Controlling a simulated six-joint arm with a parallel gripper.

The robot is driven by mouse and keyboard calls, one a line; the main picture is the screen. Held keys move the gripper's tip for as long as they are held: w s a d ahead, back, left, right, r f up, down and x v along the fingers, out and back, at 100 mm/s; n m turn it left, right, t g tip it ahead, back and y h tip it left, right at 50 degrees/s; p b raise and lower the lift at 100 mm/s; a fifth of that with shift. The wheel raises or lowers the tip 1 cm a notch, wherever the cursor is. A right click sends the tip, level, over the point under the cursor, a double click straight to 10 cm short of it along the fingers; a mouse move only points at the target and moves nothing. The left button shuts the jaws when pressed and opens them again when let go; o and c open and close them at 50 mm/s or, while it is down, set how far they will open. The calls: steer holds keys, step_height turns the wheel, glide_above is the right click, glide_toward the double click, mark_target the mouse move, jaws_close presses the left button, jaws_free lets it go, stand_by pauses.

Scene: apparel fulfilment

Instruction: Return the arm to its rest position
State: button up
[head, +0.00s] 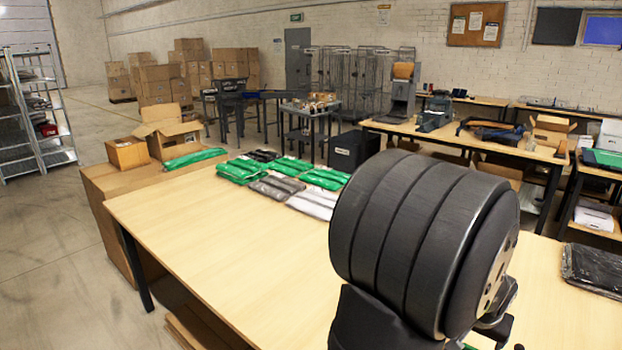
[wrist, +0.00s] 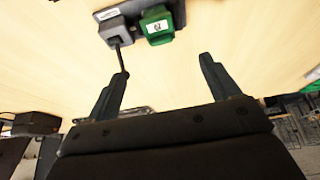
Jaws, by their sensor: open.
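My gripper (wrist: 163,68) is open and empty in the wrist view, its two dark fingers spread apart over pale wood. In the head view my dark arm fills the right foreground and hides much of the table behind it; the fingers cannot be made out there. The wooden table (head: 215,240) stretches out to the left of the arm. In the wrist view a green block with a white label (wrist: 157,25) and a grey block (wrist: 116,32) sit on a dark base beyond the fingertips, apart from them.
Green bagged garments (head: 242,170), with grey and white ones (head: 312,203), lie along the table's far edge. A dark packet (head: 592,268) lies at the right. An open carton (head: 170,135) stands beyond the far left corner. The table's left and middle are clear.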

steer(key=x, duration=1.6)
steer(key=shift+s+a+f, duration=0.1)
steer(key=shift+s+f, duration=0.05)
steer(key=shift+f, duration=0.2)
steer(key=shift+o, duration=0.2)
steer(key=o, duration=0.4)
steer(key=shift+n+g, duration=0.5)
steer(key=shift+g, duration=0.3)
steer(key=r, duration=0.8)
steer(key=shift+w, duration=0.25)
steer(key=s+d+r+g+h, duration=0.1)
steer(key=s+r+g, duration=0.2)
steer(key=r, duration=0.8)
steer(key=shift+m, duration=0.3)
steer(key=x, duration=0.9)
steer(key=shift+s+d+f, duration=0.1)
steer(key=shift+s+d, duration=0.25)
steer(key=shift+d, duration=0.05)
